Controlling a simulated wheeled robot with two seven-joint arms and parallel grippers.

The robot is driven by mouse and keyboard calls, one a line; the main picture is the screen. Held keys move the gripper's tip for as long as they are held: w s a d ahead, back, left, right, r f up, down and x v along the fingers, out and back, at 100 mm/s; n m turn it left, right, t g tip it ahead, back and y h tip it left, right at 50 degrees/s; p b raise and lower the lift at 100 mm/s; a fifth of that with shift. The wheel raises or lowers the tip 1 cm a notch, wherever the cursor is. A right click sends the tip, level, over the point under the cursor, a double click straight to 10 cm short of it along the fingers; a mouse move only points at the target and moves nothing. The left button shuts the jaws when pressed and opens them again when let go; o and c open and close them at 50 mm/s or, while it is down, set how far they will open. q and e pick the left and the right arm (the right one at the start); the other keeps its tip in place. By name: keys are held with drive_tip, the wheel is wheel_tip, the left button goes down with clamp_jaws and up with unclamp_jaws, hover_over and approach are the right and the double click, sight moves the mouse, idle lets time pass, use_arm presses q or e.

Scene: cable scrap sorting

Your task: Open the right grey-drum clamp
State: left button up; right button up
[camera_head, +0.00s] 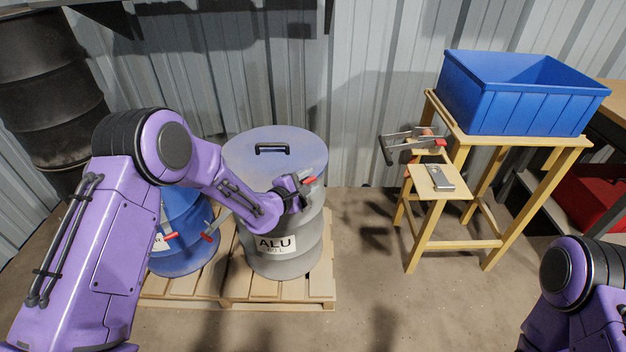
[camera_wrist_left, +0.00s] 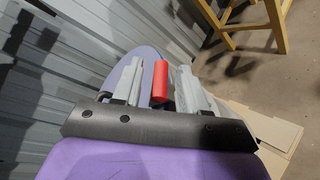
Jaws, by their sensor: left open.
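The grey drum (camera_head: 254,255) stands on a pallet, with its lid (camera_head: 290,146) on and an ALU label on its side. The right clamp's red handle (camera_head: 309,180) is at the right side of the drum. My left gripper (camera_head: 304,188) is at that handle, and its wrist hides most of the clamp. In the left wrist view the red handle (camera_wrist_left: 160,80) stands between the two open grey fingers (camera_wrist_left: 158,88). I cannot tell whether either finger touches it. Another red-ended clamp (camera_head: 211,236) shows on the drum's left side. My right gripper is out of view.
A blue drum (camera_head: 190,247) stands close on the left on the pallet (camera_head: 317,290). The floor between pallet and stand is clear.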

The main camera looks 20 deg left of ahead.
use_arm(q)
drive_tip(key=shift+x, duration=1.3)
clamp_jaws()
